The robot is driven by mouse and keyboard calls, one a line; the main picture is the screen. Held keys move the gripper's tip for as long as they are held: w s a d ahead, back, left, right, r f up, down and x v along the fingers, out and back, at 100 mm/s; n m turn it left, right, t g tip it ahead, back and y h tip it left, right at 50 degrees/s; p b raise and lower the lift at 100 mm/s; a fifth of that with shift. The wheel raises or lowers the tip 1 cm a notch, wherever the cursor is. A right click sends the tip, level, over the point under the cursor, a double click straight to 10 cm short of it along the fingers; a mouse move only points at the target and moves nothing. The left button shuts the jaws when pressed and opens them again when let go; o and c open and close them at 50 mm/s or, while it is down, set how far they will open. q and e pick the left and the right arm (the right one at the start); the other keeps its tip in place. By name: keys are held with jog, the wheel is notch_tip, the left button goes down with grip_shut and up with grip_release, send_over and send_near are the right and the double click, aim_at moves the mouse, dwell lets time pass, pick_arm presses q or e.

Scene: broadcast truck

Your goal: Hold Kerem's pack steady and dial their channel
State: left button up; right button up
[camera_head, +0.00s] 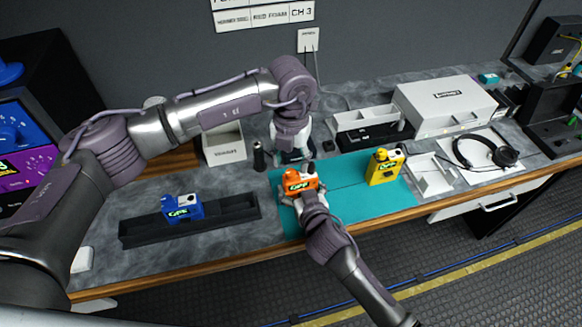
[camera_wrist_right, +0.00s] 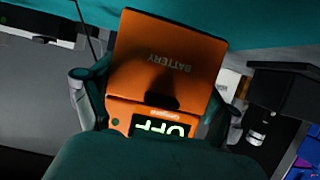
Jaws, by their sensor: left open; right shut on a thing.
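An orange pack (camera_head: 300,181) stands on the teal mat (camera_head: 345,172), its green-lit display facing the front. In the right wrist view the orange pack (camera_wrist_right: 165,65) shows BATTERY lettering and a display that appears to read OFF. My right gripper (camera_head: 309,197) is shut on it, one finger on each side. My left gripper (camera_head: 291,158) is open and empty, pointing down just behind the pack; its fingertips are partly hidden. A yellow pack (camera_head: 383,168) stands at the mat's right part. A blue pack (camera_head: 182,208) sits in the black tray (camera_head: 235,209). I cannot read any owner's name.
A dark cylinder (camera_head: 259,157) stands left of my left gripper. White trays (camera_head: 430,176), headphones (camera_head: 487,152) and a white case (camera_head: 445,104) fill the right side. The counter's front edge is close.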

aim_at(291, 172)
pick_arm(q)
jog(key=shift+f, duration=1.75)
grip_shut()
